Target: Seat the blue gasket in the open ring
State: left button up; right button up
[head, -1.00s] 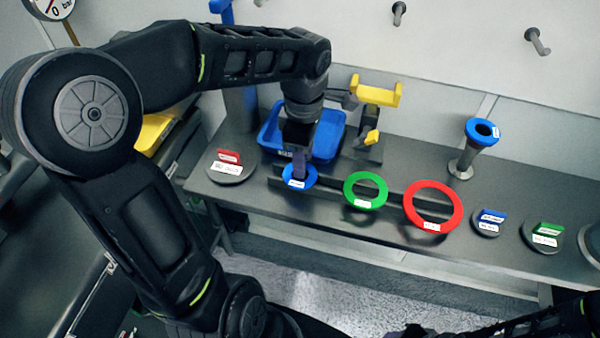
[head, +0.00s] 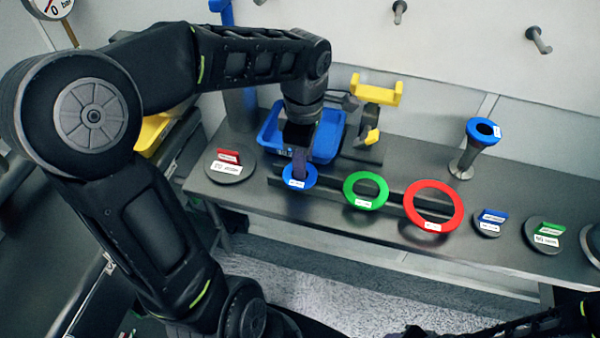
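The blue gasket (head: 312,178), a flat ring with a white label, is at the left end of a dark rack, beside the green and red rings. My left gripper (head: 299,173) points down at it, and its fingertips overlap the ring's back left part. The fingers show edge-on, so I cannot tell whether they grip it. A blue ring-shaped top (head: 482,129) with a dark opening stands on a grey post at the right; I cannot tell if this is the open ring. Part of my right arm shows at the bottom right; its gripper is not clear.
The green ring (head: 365,203) and red ring (head: 433,227) are on the rack to the right. A blue tray (head: 335,140) and yellow-topped stand (head: 376,94) are behind. Labelled discs with red (head: 231,172), blue (head: 488,229) and green (head: 543,243) tabs lie on the grey bench (head: 410,152).

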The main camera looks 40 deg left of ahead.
pick_arm(q)
grip_shut()
jog(key=shift+r, duration=0.1)
dwell(0.4)
jog(key=shift+w+a+r+p, duration=0.1)
jog(key=shift+r+p, duration=0.35)
jog(key=shift+p, duration=0.05)
notch_tip(320, 180, up, 9)
jog(key=shift+r, duration=0.2)
dwell(0.4)
